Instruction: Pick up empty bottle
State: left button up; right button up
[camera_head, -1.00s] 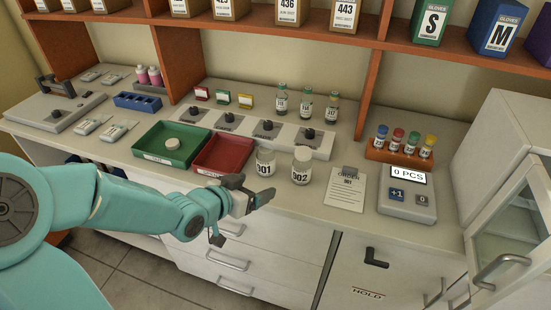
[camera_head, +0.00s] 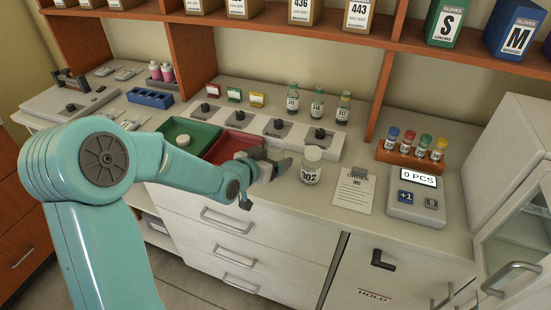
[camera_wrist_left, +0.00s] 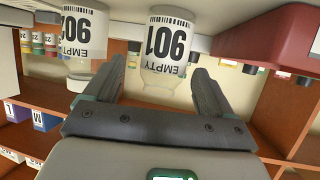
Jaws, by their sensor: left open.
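My left gripper (camera_head: 274,162) is at the counter's front, just left of the bottle labelled 002 (camera_head: 311,172). It is open. The bottle labelled 001 that stood there is hidden behind the gripper in the head view. In the left wrist view, which is upside down, a bottle with an EMPTY label (camera_wrist_left: 166,42) stands ahead of the gap between the two open fingers (camera_wrist_left: 155,82). I cannot tell whether they touch it. A second labelled bottle (camera_wrist_left: 83,30) shows to its left. My right gripper is not in view.
A green tray (camera_head: 201,133) with a round white item and a red tray (camera_head: 229,143) lie left of the gripper. An order sheet (camera_head: 353,192) and a counter device (camera_head: 416,200) stand to the right. Three small vials (camera_head: 317,104) stand behind.

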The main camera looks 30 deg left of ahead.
pick_arm(q)
jog(key=p+x, duration=0.1)
jog(key=x, duration=0.4)
jog(key=shift+a+f, duration=0.1)
jog(key=shift+a, duration=0.1)
jog(key=shift+s, duration=0.1)
jog(key=c, duration=1.1)
